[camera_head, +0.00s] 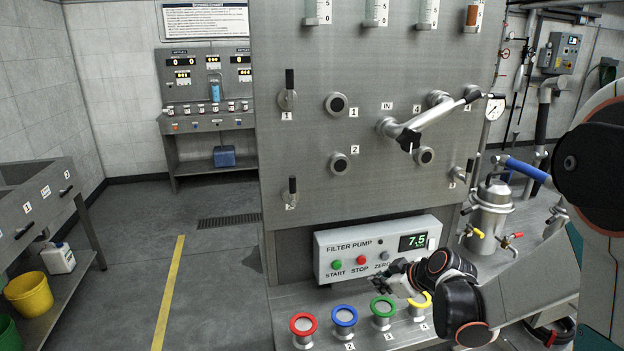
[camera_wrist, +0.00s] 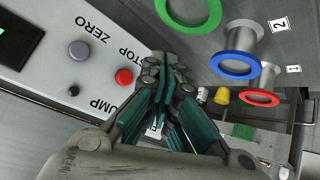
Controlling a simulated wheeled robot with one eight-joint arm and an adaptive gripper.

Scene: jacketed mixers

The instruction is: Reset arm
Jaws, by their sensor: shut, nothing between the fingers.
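My arm reaches in from the right in the head view. My gripper (camera_head: 380,284) is just in front of the lower part of the filter pump box (camera_head: 325,262), above the row of coloured rings. In the wrist view my gripper (camera_wrist: 165,68) has its fingers together with nothing between them. Its tips are beside the red STOP button (camera_wrist: 124,76), apart from it as far as I can tell. The grey ZERO button (camera_wrist: 79,50) is farther left. The pump display (camera_head: 413,241) reads 7.5.
Red (camera_head: 303,323), blue (camera_head: 344,316), green (camera_head: 383,306) and yellow (camera_head: 427,303) ringed ports stand on the ledge below my gripper. A steel panel (camera_head: 300,180) with valves rises behind. A metal vessel (camera_head: 490,215) stands at right. The floor left of the panel is mostly clear.

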